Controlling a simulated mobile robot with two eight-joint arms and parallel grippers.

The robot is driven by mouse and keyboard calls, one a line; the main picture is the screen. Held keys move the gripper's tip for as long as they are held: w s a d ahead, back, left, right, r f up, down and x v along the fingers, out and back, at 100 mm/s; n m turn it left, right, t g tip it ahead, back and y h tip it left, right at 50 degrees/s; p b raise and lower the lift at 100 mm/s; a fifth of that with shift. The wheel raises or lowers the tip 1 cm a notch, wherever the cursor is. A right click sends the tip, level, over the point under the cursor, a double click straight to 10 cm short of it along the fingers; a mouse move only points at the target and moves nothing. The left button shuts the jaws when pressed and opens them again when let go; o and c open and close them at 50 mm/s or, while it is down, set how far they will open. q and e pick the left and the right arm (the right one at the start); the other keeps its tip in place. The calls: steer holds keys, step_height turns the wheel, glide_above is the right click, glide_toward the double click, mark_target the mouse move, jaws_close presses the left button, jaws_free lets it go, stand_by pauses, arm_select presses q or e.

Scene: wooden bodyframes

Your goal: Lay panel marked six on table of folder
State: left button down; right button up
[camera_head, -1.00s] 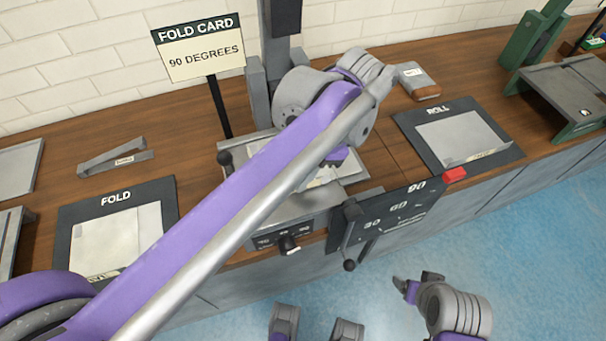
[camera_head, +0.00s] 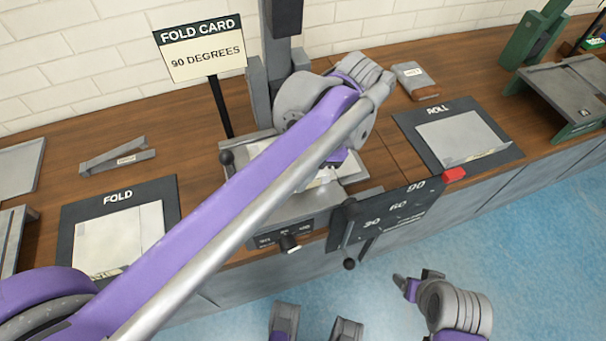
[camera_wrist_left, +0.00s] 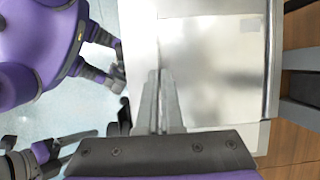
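The folder is a grey machine at the middle of the bench; its front body (camera_head: 290,213) shows below my left arm, which crosses over its table. In the left wrist view, a flat silver panel (camera_wrist_left: 215,70) lies across the folder's table area. I cannot read a six on it. My left gripper (camera_wrist_left: 160,78) has its fingers close together at the panel's left edge and appears shut on it. In the head view the arm hides most of the panel and the left fingers. My right gripper (camera_head: 416,280) is open and empty, low over the floor, away from the bench.
A FOLD mat (camera_head: 70,230) with a sheet lies left; a ROLL mat (camera_head: 505,154) lies right. A FOLD CARD sign (camera_head: 205,60) reads 90 DEGREES. A tall post stands behind.

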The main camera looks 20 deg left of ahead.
arm_select(q)
steer(key=shift+f, duration=0.1)
stand_by(0.6)
steer(key=shift+c, duration=2.2)
jaws_free()
steer(key=shift+r+p, duration=3.1)
steer(key=shift+r, duration=0.45)
steer(key=shift+s+f, duration=0.1)
